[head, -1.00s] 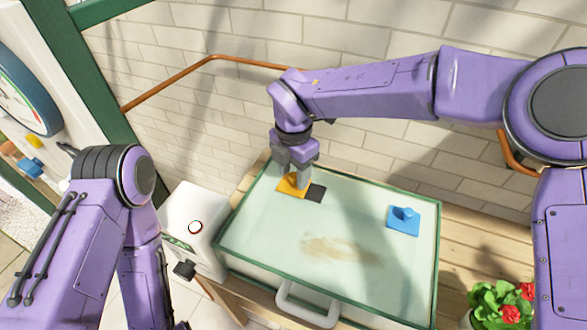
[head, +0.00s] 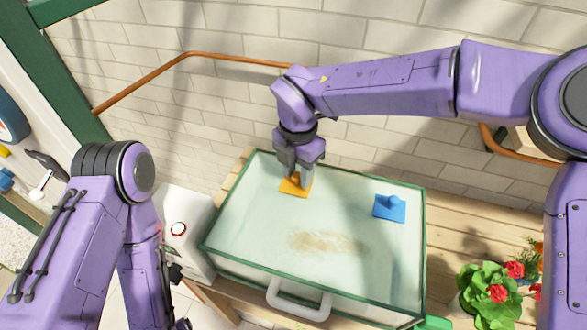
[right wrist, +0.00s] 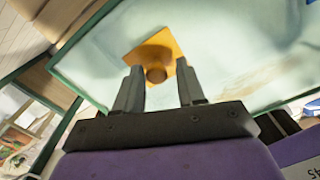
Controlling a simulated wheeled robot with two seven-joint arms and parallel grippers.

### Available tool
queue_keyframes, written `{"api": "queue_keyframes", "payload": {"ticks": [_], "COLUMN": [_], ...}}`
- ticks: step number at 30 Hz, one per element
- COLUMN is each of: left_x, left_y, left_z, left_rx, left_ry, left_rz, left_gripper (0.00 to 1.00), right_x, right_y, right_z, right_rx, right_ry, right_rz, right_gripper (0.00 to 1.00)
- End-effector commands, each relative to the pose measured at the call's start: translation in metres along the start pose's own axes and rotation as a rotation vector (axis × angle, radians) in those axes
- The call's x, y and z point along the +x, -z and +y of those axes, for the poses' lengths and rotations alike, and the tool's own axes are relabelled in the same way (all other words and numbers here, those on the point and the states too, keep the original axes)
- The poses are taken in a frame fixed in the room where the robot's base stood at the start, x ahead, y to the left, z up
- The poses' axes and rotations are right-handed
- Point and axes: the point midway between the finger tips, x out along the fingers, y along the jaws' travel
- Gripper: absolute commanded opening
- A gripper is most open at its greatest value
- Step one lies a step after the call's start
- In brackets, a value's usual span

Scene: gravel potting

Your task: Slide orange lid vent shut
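The orange lid vent (head: 295,187) is a flat plate with a round knob, at the back left of the pale green-framed lid (head: 345,215). No dark opening shows beside it. My right gripper (head: 298,168) points down over it. In the right wrist view, the orange vent (right wrist: 158,48) and its knob lie just beyond and between my right fingertips (right wrist: 157,84). These fingers are wide apart, with a gap on both sides of the knob. My left arm is at the left of the head view; its gripper cannot be made out.
A blue vent with a knob (head: 389,208) sits at the lid's right. A white handle (head: 298,300) is at the front. A white box with a red-ringed button (head: 178,229) stands left, and a red-flowered plant (head: 490,288) right. A brick wall is close behind.

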Motion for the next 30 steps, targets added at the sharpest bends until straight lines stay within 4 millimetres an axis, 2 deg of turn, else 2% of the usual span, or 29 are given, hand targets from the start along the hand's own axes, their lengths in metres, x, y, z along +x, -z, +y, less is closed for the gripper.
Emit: {"api": "queue_keyframes", "payload": {"ticks": [11, 14, 21, 24, 30], "left_x": [0.002, 0.008, 0.019, 0.020, 0.020], "left_y": [-0.001, -0.003, -0.008, -0.008, -0.008], "left_z": [0.000, 0.001, 0.002, 0.002, 0.002], "left_rx": [0.000, 0.000, 0.000, 0.000, 0.000], "left_ry": [-0.001, 0.000, -0.001, -0.001, -0.001], "left_rz": [0.000, 0.000, 0.000, 0.000, 0.000], "left_gripper": [0.76, 0.76, 0.76, 0.76, 0.76], "right_x": [-0.006, -0.022, -0.079, -0.095, -0.106], "right_y": [0.002, 0.001, -0.002, -0.003, -0.003], "right_z": [0.003, 0.003, 0.000, 0.000, -0.001], "right_rx": [-0.005, -0.001, 0.000, 0.001, -0.001], "right_ry": [-0.008, -0.011, -0.011, -0.009, -0.006], "right_rz": [0.002, 0.002, 0.003, 0.004, 0.005], "right_gripper": [0.51, 0.51, 0.51, 0.51, 0.51]}}
